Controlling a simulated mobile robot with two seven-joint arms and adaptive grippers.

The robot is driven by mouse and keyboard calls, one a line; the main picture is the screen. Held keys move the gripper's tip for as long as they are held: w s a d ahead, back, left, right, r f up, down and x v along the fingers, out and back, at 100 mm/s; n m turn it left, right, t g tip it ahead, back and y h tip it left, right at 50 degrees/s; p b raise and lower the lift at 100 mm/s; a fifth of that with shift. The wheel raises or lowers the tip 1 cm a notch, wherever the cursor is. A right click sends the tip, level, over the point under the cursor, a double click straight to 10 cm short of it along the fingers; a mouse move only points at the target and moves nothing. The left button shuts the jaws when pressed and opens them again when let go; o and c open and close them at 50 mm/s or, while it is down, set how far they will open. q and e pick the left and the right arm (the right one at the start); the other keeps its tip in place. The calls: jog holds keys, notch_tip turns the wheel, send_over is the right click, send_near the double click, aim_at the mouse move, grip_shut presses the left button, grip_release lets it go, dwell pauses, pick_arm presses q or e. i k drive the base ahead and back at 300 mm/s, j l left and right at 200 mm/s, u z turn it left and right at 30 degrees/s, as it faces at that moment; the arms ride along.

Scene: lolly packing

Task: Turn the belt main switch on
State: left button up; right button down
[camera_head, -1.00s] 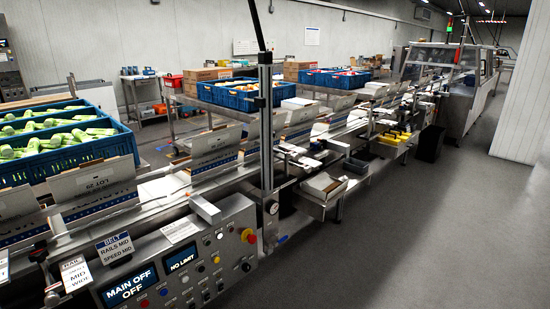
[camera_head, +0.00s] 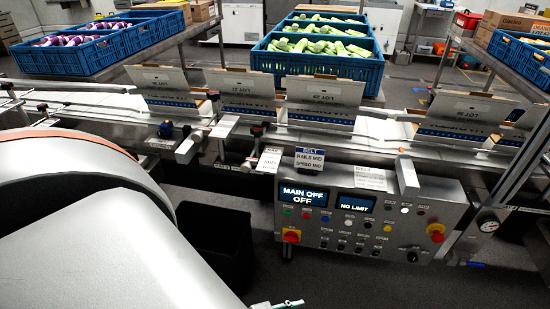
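The belt control panel (camera_head: 345,222) stands on the front of the line, right of centre. Its left display (camera_head: 303,195) reads "MAIN OFF OFF". The right display (camera_head: 357,204) reads "NO LIMIT". A red rotary switch on a yellow plate (camera_head: 291,236) sits at the panel's lower left; its exact angle is too small to tell. A red mushroom button on yellow (camera_head: 437,232) is at the right end. A black knob (camera_head: 412,256) is at the lower right. Neither gripper is clearly visible; a large white arm part of mine fills the lower left.
Cartons marked LOT (camera_head: 322,103) stand along the belt above the panel. Blue crates of green lollies (camera_head: 315,72) and purple lollies (camera_head: 80,62) are behind. A dark bin (camera_head: 215,245) stands left of the panel. A post with a gauge (camera_head: 489,225) is at right.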

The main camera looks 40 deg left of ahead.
aim_at(291, 237)
jog(key=i+l+u, duration=0.15)
jog(key=l+u, duration=0.3)
jog(key=i+l+u, duration=0.15)
jog(key=l+u, duration=0.15)
jog(key=u, duration=0.15)
jog(key=l+u, duration=0.4)
jog(key=l, duration=0.2)
jog(key=l+u, duration=0.45)
jog(key=l, duration=0.2)
